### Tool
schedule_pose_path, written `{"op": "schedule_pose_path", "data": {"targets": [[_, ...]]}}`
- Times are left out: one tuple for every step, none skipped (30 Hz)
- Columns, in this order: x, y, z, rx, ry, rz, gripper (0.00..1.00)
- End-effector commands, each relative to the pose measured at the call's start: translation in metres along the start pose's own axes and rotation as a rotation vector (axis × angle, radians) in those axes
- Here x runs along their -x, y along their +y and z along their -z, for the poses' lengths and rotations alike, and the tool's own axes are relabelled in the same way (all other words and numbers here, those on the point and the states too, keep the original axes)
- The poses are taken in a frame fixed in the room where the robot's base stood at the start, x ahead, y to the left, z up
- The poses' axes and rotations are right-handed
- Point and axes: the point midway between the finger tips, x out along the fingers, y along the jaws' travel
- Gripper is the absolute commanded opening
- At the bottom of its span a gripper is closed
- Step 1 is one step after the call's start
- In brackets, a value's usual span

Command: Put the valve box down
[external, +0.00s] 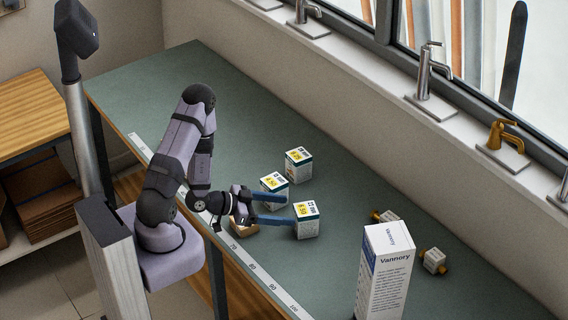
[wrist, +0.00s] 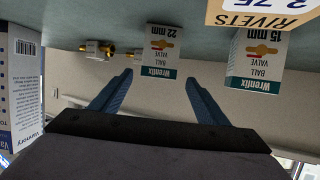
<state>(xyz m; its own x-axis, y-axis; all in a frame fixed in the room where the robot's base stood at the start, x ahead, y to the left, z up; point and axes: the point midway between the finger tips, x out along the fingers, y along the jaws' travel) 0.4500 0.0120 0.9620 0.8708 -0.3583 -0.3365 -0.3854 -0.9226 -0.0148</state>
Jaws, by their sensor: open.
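My gripper (external: 290,209) is open and low over the bench, its two blue fingers pointing toward the window side. A white and green 22 mm valve box (external: 306,220) stands upright on the bench at the fingertips. In the wrist view this 22 mm box (wrist: 161,50) appears upside down, centred in the gap between the fingertips (wrist: 158,75), with no finger shut on it. A 15 mm valve box (external: 274,188) stands beside it, partly hidden by a finger. It also shows in the wrist view (wrist: 255,60). Another similar valve box (external: 299,165) stands farther back.
A rivets box (external: 243,226) sits under my gripper near the measuring strip; its label shows in the wrist view (wrist: 262,15). A tall white Vannory box (external: 385,275) stands right, near brass-ended valves (external: 433,261). The bench (external: 170,85) is clear at far left.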

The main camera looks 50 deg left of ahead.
Motion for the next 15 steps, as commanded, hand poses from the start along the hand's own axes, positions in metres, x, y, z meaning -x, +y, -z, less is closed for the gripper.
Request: {"op": "schedule_pose_path", "data": {"targets": [[-0.002,-0.001,-0.001,-0.014,-0.025,0.0,0.69],[-0.003,-0.002,-0.003,-0.021,-0.047,0.003,0.69],[-0.004,-0.004,-0.006,-0.033,-0.081,0.006,0.69],[-0.005,-0.006,-0.008,-0.041,-0.11,0.01,0.69],[-0.006,-0.008,-0.011,-0.05,-0.14,0.014,0.69],[-0.006,-0.011,-0.014,-0.06,-0.186,0.024,0.69],[-0.006,-0.013,-0.016,-0.067,-0.221,0.032,0.69],[-0.006,-0.016,-0.019,-0.074,-0.258,0.04,0.69],[-0.004,-0.02,-0.021,-0.082,-0.31,0.054,0.69],[-0.003,-0.023,-0.023,-0.085,-0.35,0.067,0.69],[-0.001,-0.026,-0.025,-0.086,-0.39,0.081,0.69],[0.003,-0.029,-0.026,-0.085,-0.443,0.099,0.69],[0.007,-0.032,-0.027,-0.082,-0.481,0.113,0.69],[0.01,-0.033,-0.028,-0.078,-0.518,0.127,0.69],[0.016,-0.035,-0.028,-0.068,-0.565,0.146,0.69]]}}
